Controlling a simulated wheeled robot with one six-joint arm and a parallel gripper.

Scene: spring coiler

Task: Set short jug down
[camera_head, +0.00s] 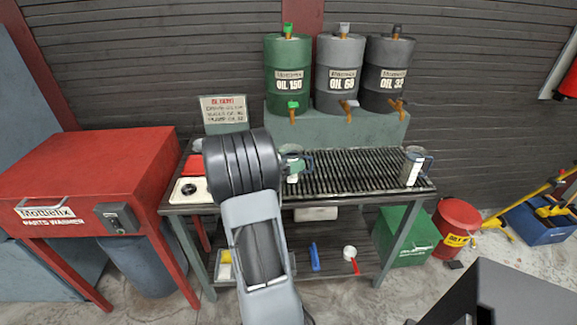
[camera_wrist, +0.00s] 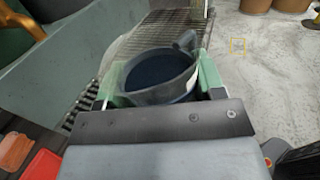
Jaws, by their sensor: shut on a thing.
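The short jug (camera_wrist: 160,72), a grey jug with a dark inside and a spout-like rim, sits between the green fingers of my gripper (camera_wrist: 160,88) in the wrist view. The gripper is shut on it. In the head view a part of this jug (camera_head: 290,149) shows just right of my arm, at the back left of the slatted rack (camera_head: 350,172). My arm hides much of it. I cannot tell whether its base touches the rack. The jug looks about upright.
Another jug (camera_head: 411,168) with a pale label stands at the rack's right end. Three oil drums, green (camera_head: 288,75), grey (camera_head: 338,80) and black (camera_head: 386,80), stand behind with taps over the rack. The rack's middle is clear.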

